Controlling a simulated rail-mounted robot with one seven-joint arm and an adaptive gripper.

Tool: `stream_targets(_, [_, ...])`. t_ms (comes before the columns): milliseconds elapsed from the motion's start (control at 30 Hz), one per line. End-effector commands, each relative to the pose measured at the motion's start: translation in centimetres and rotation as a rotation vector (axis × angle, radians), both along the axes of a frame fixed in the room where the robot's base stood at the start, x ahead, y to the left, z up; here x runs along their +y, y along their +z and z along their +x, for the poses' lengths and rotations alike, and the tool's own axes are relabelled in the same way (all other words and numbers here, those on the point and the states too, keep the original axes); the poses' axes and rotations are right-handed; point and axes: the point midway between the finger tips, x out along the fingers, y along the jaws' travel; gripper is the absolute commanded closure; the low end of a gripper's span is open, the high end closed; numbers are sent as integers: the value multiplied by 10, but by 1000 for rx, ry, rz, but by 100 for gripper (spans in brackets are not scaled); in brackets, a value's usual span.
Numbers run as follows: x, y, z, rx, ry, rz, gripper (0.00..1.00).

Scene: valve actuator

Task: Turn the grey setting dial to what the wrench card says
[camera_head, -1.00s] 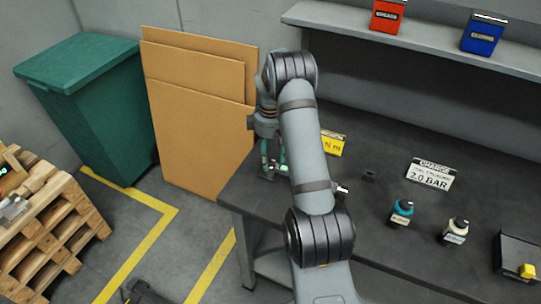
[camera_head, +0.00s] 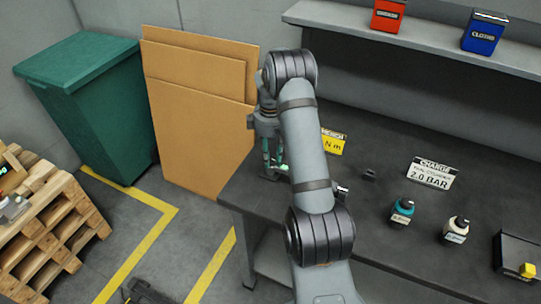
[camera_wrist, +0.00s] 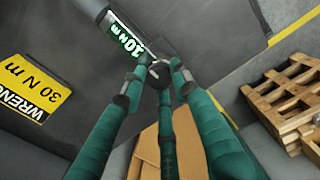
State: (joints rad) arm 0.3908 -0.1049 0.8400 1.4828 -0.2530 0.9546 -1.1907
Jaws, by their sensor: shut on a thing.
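A yellow wrench card (camera_wrist: 38,88) in the wrist view reads "WRENCH" and "30 N m". It shows partly behind my arm in the head view (camera_head: 333,142). A grey tool body with a lit green readout (camera_wrist: 127,42) lies on the bench. The readout ends in "N m", but its blurred number is hard to read. The dark grey setting dial (camera_wrist: 160,74) is at the end of that tool, between my green fingertips. My gripper (camera_wrist: 158,80) is shut on it, and the fingers cover part of it. In the head view, my gripper (camera_head: 273,168) is over the bench's left end.
A white charge card (camera_head: 433,173) reads "2.0 BAR". Cardboard sheets (camera_head: 200,130) lean at the left.

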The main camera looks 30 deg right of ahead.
Motion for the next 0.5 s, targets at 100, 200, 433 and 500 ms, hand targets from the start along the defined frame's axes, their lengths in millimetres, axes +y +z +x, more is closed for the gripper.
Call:
stream_targets(100, [0,0,0,0,-2,0,97])
stream_targets(200, [0,0,0,-1,-11,1,97])
stream_targets(433, [0,-1,1,-1,-94,0,97])
stream_targets(500, [0,-1,1,-1,-139,0,97])
